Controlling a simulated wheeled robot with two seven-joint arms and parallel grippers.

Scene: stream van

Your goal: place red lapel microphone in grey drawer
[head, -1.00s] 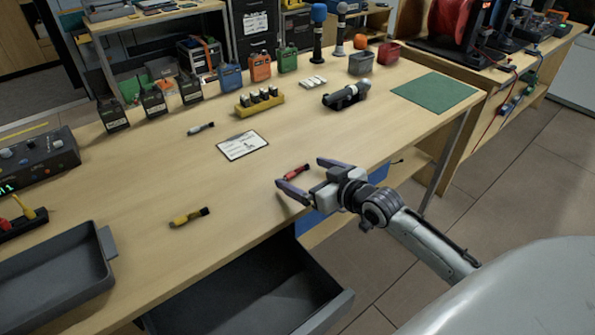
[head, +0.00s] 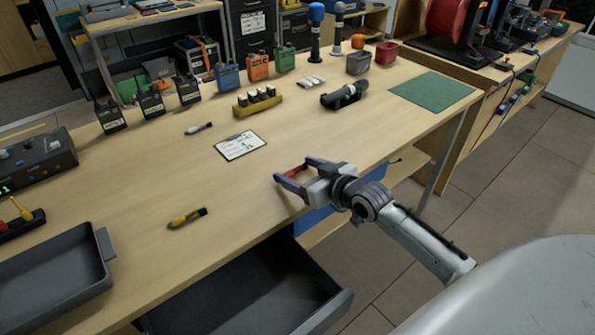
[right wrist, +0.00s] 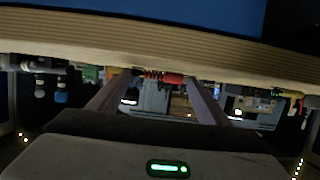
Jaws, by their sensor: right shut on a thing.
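The red lapel microphone (head: 295,171) is between the fingers of my right gripper (head: 291,172), near the front edge of the table. In the right wrist view the red microphone (right wrist: 170,78) shows between the two fingertips (right wrist: 165,82). My right gripper is shut on it. The grey drawer (head: 335,312) is pulled open below the table's front edge, lower and nearer than my right gripper. Its dark inside shows no object. My left gripper is not in view.
A yellow lapel microphone (head: 187,217) and a white one (head: 198,128) lie on the table near a white card (head: 240,145). A grey tray (head: 60,270) sits at the left.

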